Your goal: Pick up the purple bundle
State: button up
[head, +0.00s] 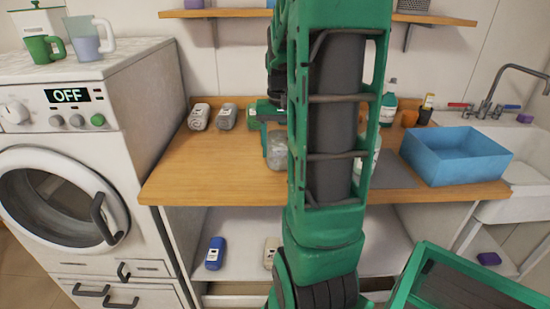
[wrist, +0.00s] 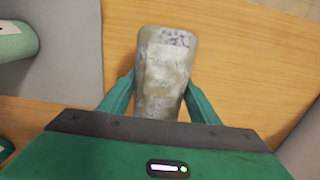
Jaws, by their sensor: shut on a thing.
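My gripper (wrist: 159,92) is shut on a grey, mottled, block-like thing (wrist: 165,65) with a paler patch. In the head view my gripper (head: 275,134) is over the wooden counter, with the greyish thing (head: 277,157) below it. Whether that thing touches the counter I cannot tell. It does not look purple. A small purple thing (head: 489,258) lies on the low shelf at right, away from my gripper. Another purple piece (head: 525,118) is by the sink, and one (head: 193,4) is on the upper shelf. I cannot tell which is the bundle.
Two grey rolled bundles (head: 199,117) lie at the counter's back left. A blue bin (head: 455,155) stands at right before the sink. Bottles (head: 388,108) stand behind my arm. A blue bundle (head: 214,252) and a beige one (head: 271,250) are on the shelf below. A washer is left.

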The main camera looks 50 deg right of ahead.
jog(key=s+a+r, duration=0.2)
jog(key=a+r, duration=0.5)
jog(key=a, duration=0.4)
jog(key=shift+s+a+r, duration=0.15)
jog(key=shift+s+a, duration=0.05)
jog(key=shift+a, duration=0.05)
jog(key=o, duration=0.6)
jog(key=shift+c, duration=1.2)
